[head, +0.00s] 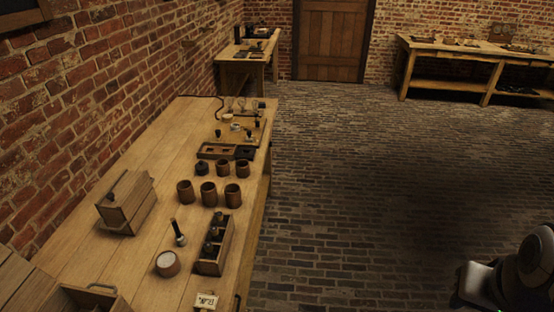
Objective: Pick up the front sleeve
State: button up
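Several brown, open-topped cylinders that look like sleeves stand upright on the long wooden bench (130,160). In the nearer row are a left sleeve (185,193), a middle sleeve (209,195) and a right sleeve (232,196). Behind them are another sleeve (222,169) and one at the right (242,169). I cannot tell which one is meant by the front sleeve. Part of my arm shows at the lower right, over the brick floor and apart from the bench. My gripper is not in view.
A dark squat jar (202,168) stands left of the back sleeves. Nearer are a wooden rack (225,252) with dark jars, a brush-like tool (179,233), a cup of white material (168,263) and a wooden box (127,203). The brick floor (360,190) right of the bench is clear.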

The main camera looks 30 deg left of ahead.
aim_at(233, 195)
jog(key=z, duration=0.05)
jog(key=i, duration=2.65)
jog(key=u, duration=3.35)
jog(key=i, duration=1)
jog(key=z, duration=0.1)
